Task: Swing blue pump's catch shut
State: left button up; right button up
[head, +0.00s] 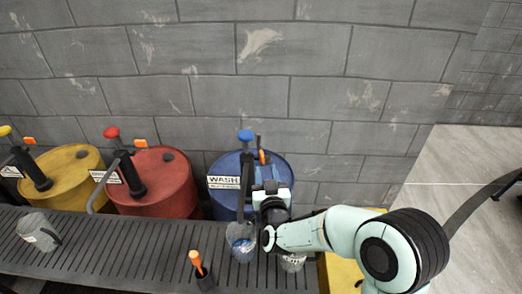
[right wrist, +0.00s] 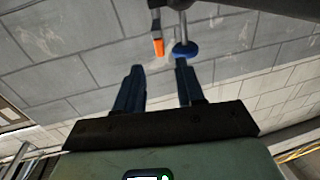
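The blue pump stands on the blue drum (head: 222,166), which has a "WASH" label. Its blue knob (head: 246,136) is on top, and its orange-tipped catch (head: 262,157) is just right of and below the knob. My right gripper (head: 265,172) is in front of the drum, close to the catch. In the right wrist view its two fingers (right wrist: 158,72) are apart with nothing between them. The orange catch tip (right wrist: 158,47) shows just beyond the fingertips, and the blue knob (right wrist: 185,48) is beyond the right finger. Contact cannot be told. My left gripper is out of view.
A red drum (head: 165,185) and a yellow drum (head: 72,175) with similar pumps stand left. A slatted bench (head: 130,250) runs in front, with a grey mug (head: 38,232), a blue-filled cup (head: 240,242), a pale cup (head: 292,263) and an orange-handled tool (head: 196,262). A block wall is behind.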

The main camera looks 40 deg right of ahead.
aim_at(261, 151)
jog(key=x, duration=1)
jog(key=shift+w+d, duration=0.15)
jog(key=shift+w, duration=0.05)
grip_shut()
